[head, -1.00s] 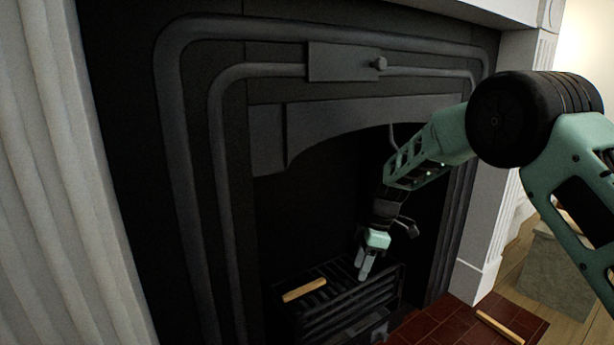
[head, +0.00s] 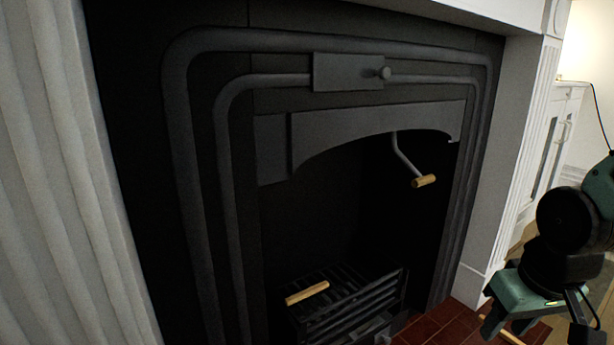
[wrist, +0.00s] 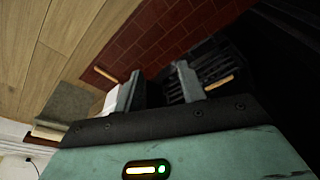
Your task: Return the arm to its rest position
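My gripper (wrist: 158,80) shows in the wrist view with its two fingers spread apart and nothing between them. In the head view my folded arm is at the lower right, outside the fireplace and in front of the right surround; the fingers are hard to make out there. One wooden stick (head: 307,293) lies on the black grate (head: 350,305) and also shows in the wrist view (wrist: 219,82). Another stick (wrist: 106,73) lies on the red tiled hearth, apart from my fingers.
A metal rod with a wooden grip (head: 424,181) hangs under the fireplace hood (head: 380,120). The red hearth tiles (head: 425,328) lie below. A white surround (head: 505,170) stands at the right, with a white cabinet (head: 552,140) beyond. Wooden floor (wrist: 50,45) is open beside the hearth.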

